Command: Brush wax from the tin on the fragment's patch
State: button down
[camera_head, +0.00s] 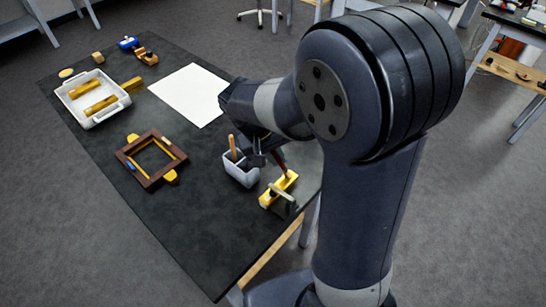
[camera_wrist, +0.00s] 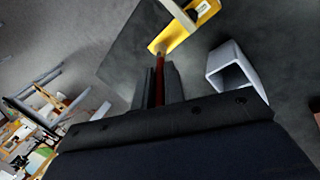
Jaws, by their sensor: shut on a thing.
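My gripper (camera_head: 265,155) is shut on a brush with a dark red handle (camera_head: 282,165), which points down. The brush (camera_wrist: 160,72) also shows between the fingers of my gripper (camera_wrist: 160,85) in the wrist view. Its tip is at the near end of a yellow gilt piece (camera_head: 285,182), seen also in the wrist view (camera_wrist: 178,36); I cannot tell whether they touch. A grey-green part (camera_head: 283,204) stands against that piece. I cannot make out a patch. A small round yellow item (camera_head: 66,73) lies at the table's far left; I cannot tell whether it is the tin.
A grey cup (camera_head: 240,172) with a wooden-handled tool stands just left of the brush. A brown frame (camera_head: 128,170), a white tray (camera_head: 77,108) with gilt pieces and a white sheet (camera_head: 190,95) lie farther left. The dark table's (camera_head: 200,235) front is clear.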

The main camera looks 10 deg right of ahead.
jog(key=shift+r, duration=0.1)
jog(key=shift+r+p, duration=2.35)
jog(key=shift+r, duration=0.6)
notch_tip(320, 180, up, 3)
jog(key=shift+r+p, duration=0.1)
jog(key=shift+p, duration=1.15)
jog(key=shift+f, duration=0.2)
jog(key=shift+f+b, duration=2.95)
jog(key=shift+f, duration=0.65)
jog(key=shift+f+b, duration=0.75)
jog(key=shift+f, duration=0.15)
